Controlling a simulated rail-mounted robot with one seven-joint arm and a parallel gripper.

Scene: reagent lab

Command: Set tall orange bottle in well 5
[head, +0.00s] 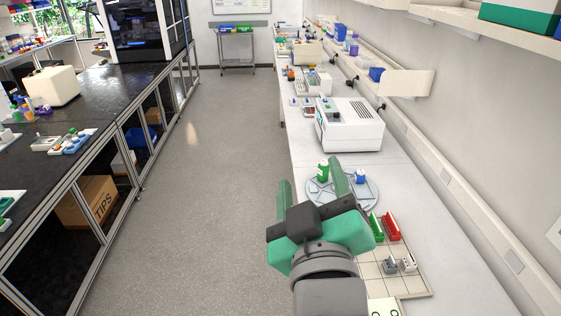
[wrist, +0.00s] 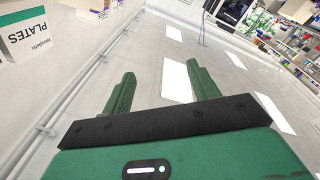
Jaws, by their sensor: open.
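My gripper (head: 310,172) is open and empty, held over the near left edge of the right-hand bench. Its two green fingers also show spread apart in the wrist view (wrist: 161,70), with nothing between them. I cannot make out a tall orange bottle for certain. A small orange item (head: 291,74) stands far down the bench, too small to identify. A round grey carousel (head: 372,192) lies beyond my gripper, with a green bottle (head: 323,172) and a short blue bottle (head: 360,177) on it. No well number is readable, and my gripper hides part of the carousel.
A pale grid tray (head: 418,284) holds a green rack (head: 376,227), a red rack (head: 391,226) and small grey blocks (head: 390,264). A white instrument (head: 350,125) stands behind the carousel. A wall shelf (head: 404,82) overhangs the right side. The aisle floor is clear.

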